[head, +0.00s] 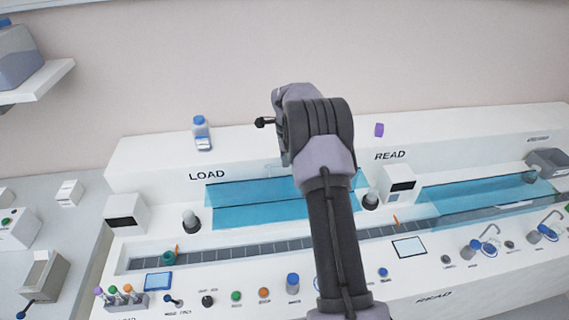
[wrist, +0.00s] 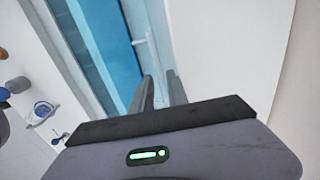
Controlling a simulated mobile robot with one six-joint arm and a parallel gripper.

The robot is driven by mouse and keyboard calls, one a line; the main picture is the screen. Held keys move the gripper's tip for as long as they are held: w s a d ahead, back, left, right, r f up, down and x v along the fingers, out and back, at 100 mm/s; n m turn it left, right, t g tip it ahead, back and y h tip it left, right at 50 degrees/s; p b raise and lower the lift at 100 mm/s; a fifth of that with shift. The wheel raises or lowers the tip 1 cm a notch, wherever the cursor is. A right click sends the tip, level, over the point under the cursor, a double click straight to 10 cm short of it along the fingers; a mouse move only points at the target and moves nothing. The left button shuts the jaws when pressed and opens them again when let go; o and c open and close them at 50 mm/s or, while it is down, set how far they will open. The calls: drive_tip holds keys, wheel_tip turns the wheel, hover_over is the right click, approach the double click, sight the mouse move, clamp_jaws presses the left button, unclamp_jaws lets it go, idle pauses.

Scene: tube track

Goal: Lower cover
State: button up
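A translucent blue cover (head: 240,191) lies below the LOAD label, behind the track, in the head view. My arm hides its right part. In the wrist view the blue cover (wrist: 105,45) runs down the upper left, with a thin pale handle-like bar (wrist: 146,50) beside its edge. My gripper (wrist: 160,88) shows two dark fingers apart, with a pale surface between them. The fingertips are close to the lower end of the bar; I cannot tell whether they touch it. In the head view my wrist hides the fingers.
A second blue cover (head: 480,194) lies at the right, under READ. A blue-capped bottle (head: 202,133) and a purple item (head: 379,130) stand on the back ledge. Knobs and buttons line the front panel.

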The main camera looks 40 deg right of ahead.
drive_tip(key=shift+w+f, duration=0.15)
drive_tip(key=shift+f, duration=0.55)
clamp_jaws()
idle(1.0)
